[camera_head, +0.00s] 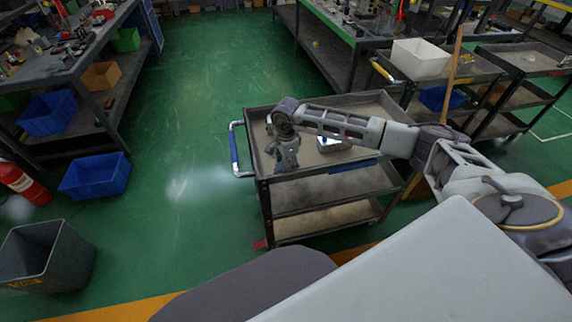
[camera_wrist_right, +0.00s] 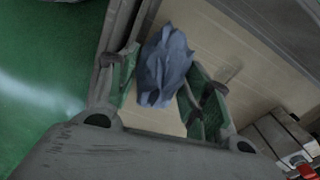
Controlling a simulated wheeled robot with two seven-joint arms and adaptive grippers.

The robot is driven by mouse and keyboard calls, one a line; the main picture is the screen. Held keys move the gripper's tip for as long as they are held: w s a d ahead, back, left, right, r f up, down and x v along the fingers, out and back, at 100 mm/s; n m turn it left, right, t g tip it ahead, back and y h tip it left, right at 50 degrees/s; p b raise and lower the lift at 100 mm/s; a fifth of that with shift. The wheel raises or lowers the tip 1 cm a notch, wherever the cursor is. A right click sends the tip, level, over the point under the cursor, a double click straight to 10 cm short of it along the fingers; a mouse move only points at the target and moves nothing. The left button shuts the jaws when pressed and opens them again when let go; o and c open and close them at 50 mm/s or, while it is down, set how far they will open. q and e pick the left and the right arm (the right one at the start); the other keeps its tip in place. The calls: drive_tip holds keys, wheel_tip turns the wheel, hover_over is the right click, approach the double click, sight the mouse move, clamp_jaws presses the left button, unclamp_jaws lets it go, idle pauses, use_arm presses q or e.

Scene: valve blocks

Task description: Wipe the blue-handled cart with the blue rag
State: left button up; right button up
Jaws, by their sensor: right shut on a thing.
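The blue-handled cart (camera_head: 325,187) is a dark three-level cart with worn beige shelf surfaces, standing at the centre of the head view. Its blue handle (camera_head: 234,148) is on the left end. My right gripper (camera_head: 287,160) points down over the left part of the top tray. In the right wrist view, its green-sided fingers (camera_wrist_right: 163,85) are shut on the crumpled blue rag (camera_wrist_right: 165,62), close over the beige tray. I cannot tell whether the rag touches the tray. The rag does not show clearly in the head view. My left gripper is not in view.
A metal-and-white object (camera_head: 332,143) lies on the top tray right of the gripper. Another cart with a white bin (camera_head: 420,58) stands behind to the right. A blue crate (camera_head: 95,176), grey bin (camera_head: 47,254) and red extinguisher (camera_head: 22,184) are at left. Green floor between is clear.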

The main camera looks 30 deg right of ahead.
drive_tip(key=shift+r+p, duration=0.75)
drive_tip(key=shift+r, duration=0.95)
drive_tip(key=shift+r, duration=0.15)
drive_tip(key=shift+r+p, duration=0.65)
drive_tip(key=shift+r, duration=0.7)
